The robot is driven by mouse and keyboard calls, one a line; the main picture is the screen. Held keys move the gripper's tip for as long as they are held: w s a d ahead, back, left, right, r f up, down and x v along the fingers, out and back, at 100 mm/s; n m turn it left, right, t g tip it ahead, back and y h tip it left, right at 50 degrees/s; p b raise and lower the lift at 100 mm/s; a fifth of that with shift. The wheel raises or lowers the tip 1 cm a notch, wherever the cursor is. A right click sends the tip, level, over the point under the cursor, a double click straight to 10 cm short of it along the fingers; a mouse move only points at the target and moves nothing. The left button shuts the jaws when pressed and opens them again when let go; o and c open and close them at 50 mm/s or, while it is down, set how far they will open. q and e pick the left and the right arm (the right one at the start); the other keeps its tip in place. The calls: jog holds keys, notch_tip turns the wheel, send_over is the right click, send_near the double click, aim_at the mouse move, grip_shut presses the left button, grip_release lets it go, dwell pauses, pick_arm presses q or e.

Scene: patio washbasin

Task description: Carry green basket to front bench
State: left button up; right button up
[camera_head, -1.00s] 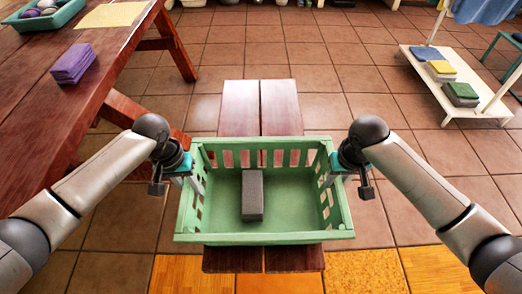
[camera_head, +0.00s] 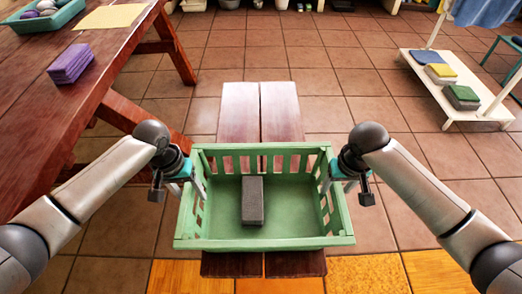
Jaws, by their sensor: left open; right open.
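The green basket (camera_head: 264,243) sits upright on the dark red wooden bench (camera_head: 262,110) in the middle of the head view. A dark grey block (camera_head: 252,200) lies inside on its floor. My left gripper (camera_head: 187,189) is at the basket's left side wall, open, with its fingers spread at the rim. My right gripper (camera_head: 336,187) is at the right side wall, open, likewise at the rim. Whether the fingers touch the basket cannot be told.
A wooden table (camera_head: 80,95) on the left holds a purple stack (camera_head: 72,64), a yellow sheet (camera_head: 110,16) and a teal tray (camera_head: 45,22). A white low rack (camera_head: 455,100) with stacked blocks stands at the right. Tiled floor beyond the bench is clear.

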jog(key=shift+r, duration=0.1)
pick_arm(q)
notch_tip(320, 180, up, 12)
jog(key=a, duration=0.1)
jog(key=shift+a, duration=0.3)
pick_arm(e)
notch_tip(320, 180, up, 12)
jog(key=s, duration=0.1)
jog(key=shift+s, duration=0.4)
pick_arm(q)
jog(key=shift+s+f, duration=0.1)
pick_arm(e)
jog(key=shift+s+f, duration=0.1)
jog(key=shift+f, duration=0.1)
